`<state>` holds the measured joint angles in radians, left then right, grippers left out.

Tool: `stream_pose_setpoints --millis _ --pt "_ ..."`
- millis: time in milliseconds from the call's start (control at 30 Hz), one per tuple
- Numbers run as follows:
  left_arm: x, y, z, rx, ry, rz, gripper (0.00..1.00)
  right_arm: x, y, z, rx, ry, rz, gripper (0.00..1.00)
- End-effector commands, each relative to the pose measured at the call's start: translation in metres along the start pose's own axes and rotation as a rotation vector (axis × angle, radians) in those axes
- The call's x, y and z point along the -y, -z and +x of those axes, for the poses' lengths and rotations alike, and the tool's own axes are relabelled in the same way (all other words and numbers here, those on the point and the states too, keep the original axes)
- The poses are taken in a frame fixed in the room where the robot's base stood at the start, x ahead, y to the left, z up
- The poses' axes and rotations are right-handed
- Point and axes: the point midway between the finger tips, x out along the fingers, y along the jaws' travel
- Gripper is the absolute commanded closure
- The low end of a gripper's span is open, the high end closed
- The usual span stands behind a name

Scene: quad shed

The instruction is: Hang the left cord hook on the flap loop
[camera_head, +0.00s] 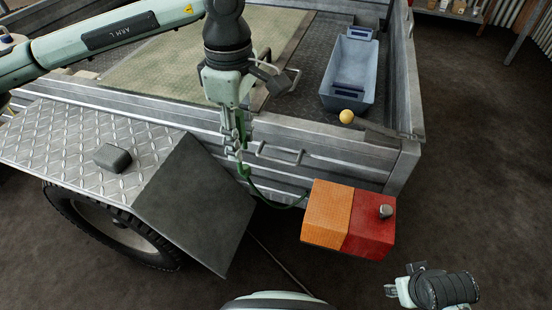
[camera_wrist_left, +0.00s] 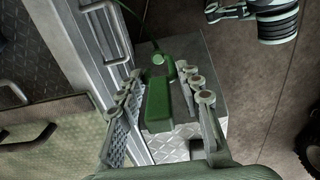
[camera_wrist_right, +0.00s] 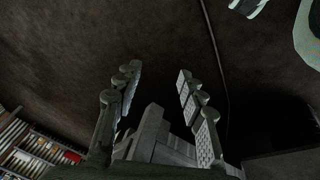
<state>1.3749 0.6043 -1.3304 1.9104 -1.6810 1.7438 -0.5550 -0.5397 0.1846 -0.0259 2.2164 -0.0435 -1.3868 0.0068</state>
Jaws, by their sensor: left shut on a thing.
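My left gripper (camera_head: 234,148) points down at the trailer's side panel, left of a grey metal loop (camera_head: 280,154) on the panel's outer face. It is shut on a green cord hook (camera_wrist_left: 185,97), which shows between the fingers in the left wrist view. The hook's tip is partly hidden in the head view. A thin green cord (camera_head: 268,203) sags from below the gripper toward the tail lamp. The hook is apart from the loop. My right gripper (camera_head: 392,291) is low at the right, open and empty in the right wrist view (camera_wrist_right: 158,82).
An orange and red lamp (camera_head: 348,218) sits below the panel's corner. A diamond-plate fender (camera_head: 75,140) with a dark block (camera_head: 112,157) lies left, above a tyre. A blue-grey bin (camera_head: 350,75) and yellow ball (camera_head: 346,116) are in the trailer bed.

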Motion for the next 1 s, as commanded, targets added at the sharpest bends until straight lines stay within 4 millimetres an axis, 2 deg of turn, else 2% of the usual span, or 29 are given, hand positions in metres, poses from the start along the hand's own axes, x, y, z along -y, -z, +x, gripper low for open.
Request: stream_pose_setpoints --millis 33,200,400,567,767,1000 --pt "-0.009 -0.01 0.006 0.0 0.003 0.002 0.9 0.001 0.0 0.002 0.004 0.002 0.001 0.6" --pt "-0.037 -0.035 0.029 0.001 0.002 0.002 0.9 0.003 0.001 0.012 0.003 0.008 0.003 0.6" --pt "-0.054 -0.049 0.043 0.0 0.0 0.0 0.9 0.006 -0.002 0.021 0.011 0.015 0.004 0.6" --pt "-0.055 -0.05 0.053 -0.001 0.002 0.001 0.9 0.006 -0.002 0.022 0.01 0.016 0.003 0.6" --pt "-0.055 -0.05 0.08 0.0 0.002 0.0 0.9 0.008 -0.007 0.03 0.021 0.018 0.002 0.6" --pt "-0.056 -0.05 0.081 0.0 -0.001 0.001 0.9 0.006 -0.004 0.023 0.014 0.016 0.0 0.6"
